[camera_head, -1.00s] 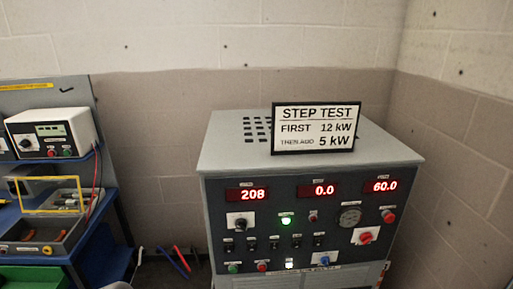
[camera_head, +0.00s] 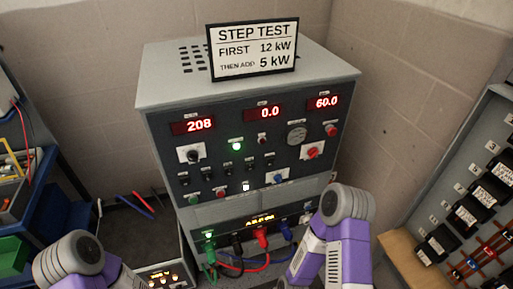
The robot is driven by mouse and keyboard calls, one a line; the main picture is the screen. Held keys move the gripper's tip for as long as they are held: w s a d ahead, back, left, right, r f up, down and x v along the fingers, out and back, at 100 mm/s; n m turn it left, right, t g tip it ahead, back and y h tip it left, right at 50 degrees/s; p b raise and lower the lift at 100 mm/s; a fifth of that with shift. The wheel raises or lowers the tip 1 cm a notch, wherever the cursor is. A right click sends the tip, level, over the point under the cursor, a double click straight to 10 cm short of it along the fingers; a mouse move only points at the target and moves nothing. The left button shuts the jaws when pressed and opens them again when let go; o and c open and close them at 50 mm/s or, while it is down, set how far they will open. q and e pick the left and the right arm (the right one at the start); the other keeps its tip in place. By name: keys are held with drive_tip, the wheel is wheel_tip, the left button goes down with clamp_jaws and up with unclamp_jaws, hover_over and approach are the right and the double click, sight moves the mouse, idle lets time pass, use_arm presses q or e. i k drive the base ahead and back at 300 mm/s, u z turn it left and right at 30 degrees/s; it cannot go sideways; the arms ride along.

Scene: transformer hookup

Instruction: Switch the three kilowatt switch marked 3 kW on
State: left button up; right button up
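The load bank (camera_head: 165,130) is a grey cabinet with a dark front panel. A row of small black toggle switches (camera_head: 228,169) runs across the panel's middle. Their labels are too small to read, so I cannot tell which is marked 3 kW or how each is set. Red displays read 208 (camera_head: 200,124), 0.0 (camera_head: 269,112) and 60.0 (camera_head: 326,102). A green lamp (camera_head: 236,145) is lit. My purple and white arm links show at the bottom left and in front of the cabinet's lower right. Neither gripper is in view.
A STEP TEST sign (camera_head: 252,50) on top reads first 12 kW, then add 5 kW. Coloured cables (camera_head: 262,238) plug into the lower panel. A blue bench (camera_head: 52,200) stands left, a grey board of black breakers (camera_head: 470,215) right.

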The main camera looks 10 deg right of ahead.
sight(207, 175)
drive_tip(key=u, duration=2)
drive_tip(key=k, duration=0.95)
drive_tip(key=z, duration=1.65)
drive_tip(key=i, duration=0.5)
drive_tip(key=u, duration=0.05)
